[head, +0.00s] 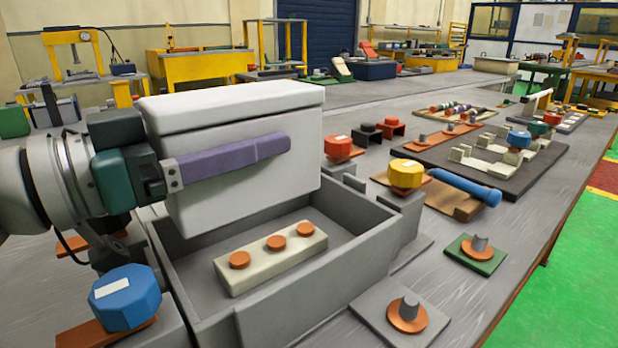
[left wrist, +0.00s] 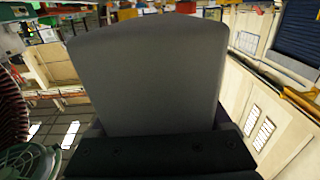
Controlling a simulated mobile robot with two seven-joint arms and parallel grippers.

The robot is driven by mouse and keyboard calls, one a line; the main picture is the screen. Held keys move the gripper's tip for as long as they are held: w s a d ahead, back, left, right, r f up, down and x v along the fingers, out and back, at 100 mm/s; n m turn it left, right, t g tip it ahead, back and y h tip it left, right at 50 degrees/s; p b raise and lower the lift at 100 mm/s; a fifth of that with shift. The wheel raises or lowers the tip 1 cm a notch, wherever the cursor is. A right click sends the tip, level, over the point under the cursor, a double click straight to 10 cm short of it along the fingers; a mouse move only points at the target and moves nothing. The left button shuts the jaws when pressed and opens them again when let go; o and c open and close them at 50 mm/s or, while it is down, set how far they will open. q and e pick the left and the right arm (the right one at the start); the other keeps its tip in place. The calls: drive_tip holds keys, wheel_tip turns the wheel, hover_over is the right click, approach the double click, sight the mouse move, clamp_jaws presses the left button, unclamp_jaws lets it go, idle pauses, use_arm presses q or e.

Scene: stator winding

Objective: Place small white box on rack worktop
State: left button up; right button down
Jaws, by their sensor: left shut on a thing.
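The white box (head: 240,180) with a lid hangs over the left and back part of a grey open tray (head: 225,335). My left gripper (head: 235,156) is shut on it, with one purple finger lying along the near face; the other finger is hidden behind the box. In the left wrist view the box (left wrist: 150,80) fills the middle as a shaded grey face above the dark gripper body. Whether the box's underside touches the tray is hidden. The grey worktop (head: 480,285) runs under the tray and off to the right. My right gripper is in neither view.
A cream block with orange knobs (head: 272,256) lies in the tray. A blue octagonal knob (head: 125,296) and a yellow one (head: 405,174) flank it. A dark board (head: 490,178) with parts stands farther right. Bare worktop shows between the small fixtures at the front right.

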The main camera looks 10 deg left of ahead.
sight(244, 181)
use_arm(q)
wheel_tip(244, 181, down, 4)
drive_tip(key=shift+r+b, duration=0.25)
drive_tip(key=shift+b, duration=0.25)
drive_tip(key=shift+f+b, duration=0.6)
drive_tip(key=shift+b, duration=0.3)
drive_tip(key=o, duration=1.5)
drive_tip(key=shift+o, duration=0.2)
